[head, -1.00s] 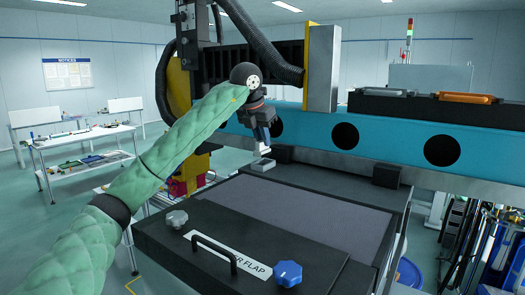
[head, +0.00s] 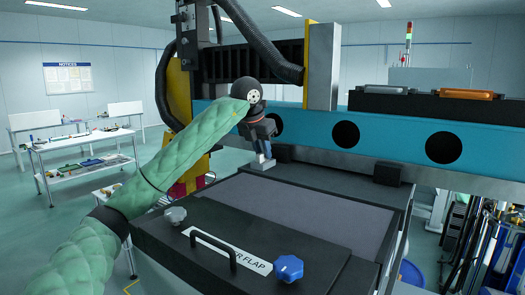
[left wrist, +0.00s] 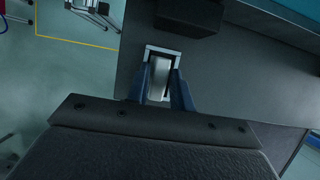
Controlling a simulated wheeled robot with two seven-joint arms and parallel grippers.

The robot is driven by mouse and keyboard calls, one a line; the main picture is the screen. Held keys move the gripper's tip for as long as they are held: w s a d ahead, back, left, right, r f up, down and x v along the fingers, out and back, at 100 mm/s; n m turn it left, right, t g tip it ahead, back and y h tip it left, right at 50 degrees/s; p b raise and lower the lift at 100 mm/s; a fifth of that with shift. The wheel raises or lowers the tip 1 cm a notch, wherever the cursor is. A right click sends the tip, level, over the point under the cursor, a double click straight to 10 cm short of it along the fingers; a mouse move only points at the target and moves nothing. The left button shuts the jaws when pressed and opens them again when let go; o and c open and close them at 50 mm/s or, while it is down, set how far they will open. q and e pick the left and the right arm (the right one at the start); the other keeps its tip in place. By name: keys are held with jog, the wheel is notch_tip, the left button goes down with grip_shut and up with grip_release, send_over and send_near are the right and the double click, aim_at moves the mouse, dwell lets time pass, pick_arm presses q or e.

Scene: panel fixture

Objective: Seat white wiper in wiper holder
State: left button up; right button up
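The white wiper (left wrist: 159,78) shows between the two dark blue fingers of my left gripper (left wrist: 161,76) in the left wrist view. The fingers lie along both its sides. Its far end lies within the square, light-rimmed opening of the wiper holder (left wrist: 176,49); how deep it sits is hidden. In the head view the holder (head: 262,167) is a small grey block at the far edge of the dark panel. My left gripper (head: 264,157) points down with its fingertips right at the holder, and the fingers mostly cover the wiper. My right gripper is not in view.
A blue beam (head: 390,140) with round holes runs just behind the holder. A black block (left wrist: 188,16) stands close beside the holder. The dark panel (head: 300,205) in front is clear. Nearer are a black handle (head: 225,247) and a blue knob (head: 288,268).

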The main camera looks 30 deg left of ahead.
aim_at(258, 155)
pick_arm(q)
jog(key=shift+o, duration=1.1)
jog(key=shift+r, duration=0.1)
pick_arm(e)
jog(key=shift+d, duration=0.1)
